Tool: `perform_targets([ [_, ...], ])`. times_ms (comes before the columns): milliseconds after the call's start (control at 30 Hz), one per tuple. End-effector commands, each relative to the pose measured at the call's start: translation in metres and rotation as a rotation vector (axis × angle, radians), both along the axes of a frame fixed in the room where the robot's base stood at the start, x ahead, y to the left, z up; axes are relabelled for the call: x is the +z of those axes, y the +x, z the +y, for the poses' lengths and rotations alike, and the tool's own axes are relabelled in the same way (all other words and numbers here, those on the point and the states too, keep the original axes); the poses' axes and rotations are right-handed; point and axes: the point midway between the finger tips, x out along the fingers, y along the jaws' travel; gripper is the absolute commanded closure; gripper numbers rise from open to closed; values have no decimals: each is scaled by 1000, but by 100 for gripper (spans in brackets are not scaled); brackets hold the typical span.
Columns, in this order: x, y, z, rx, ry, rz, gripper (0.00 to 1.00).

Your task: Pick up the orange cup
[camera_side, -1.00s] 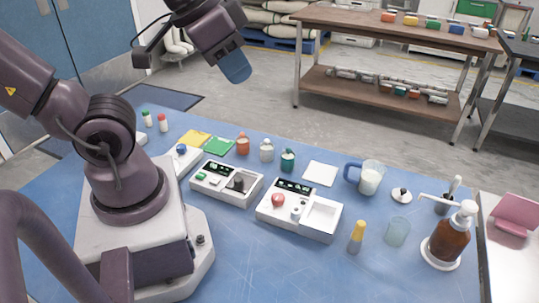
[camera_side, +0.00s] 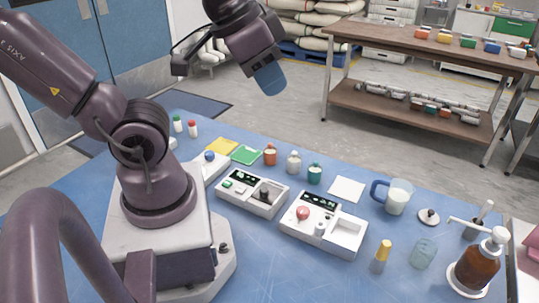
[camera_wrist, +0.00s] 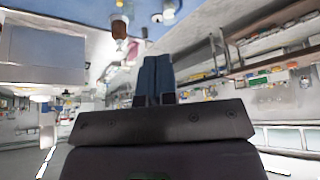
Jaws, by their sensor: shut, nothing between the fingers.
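A small orange vessel (camera_side: 270,155) stands on the blue table, behind the white machines and left of a whitish vessel (camera_side: 293,163) and a green one (camera_side: 314,174). It is the only orange cup-like thing on the table, but it is too small to tell whether it is a cup. My gripper (camera_side: 269,80) is high above the back of the table, well clear of the orange vessel, with its blue fingers together and empty. In the wrist view the blue fingers (camera_wrist: 155,75) also lie side by side; the orange vessel cannot be made out there.
Two white machines (camera_side: 251,193) and (camera_side: 324,224) stand mid-table. Yellow (camera_side: 222,146) and green (camera_side: 245,155) squares lie left of the orange vessel. A pitcher (camera_side: 399,197), yellow-topped item (camera_side: 384,250), clear glass (camera_side: 423,253) and brown pump bottle (camera_side: 476,270) stand right. The front middle is clear.

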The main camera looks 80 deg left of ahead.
Motion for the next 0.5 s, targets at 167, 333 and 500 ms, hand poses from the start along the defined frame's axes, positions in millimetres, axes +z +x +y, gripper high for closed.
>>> perform_targets([
  [167, 0, 0, 0, 0, 0, 0, 100],
  [333, 0, 0, 0, 0, 0, 0, 86],
  [500, 0, 0, 0, 0, 0, 0, 47],
])
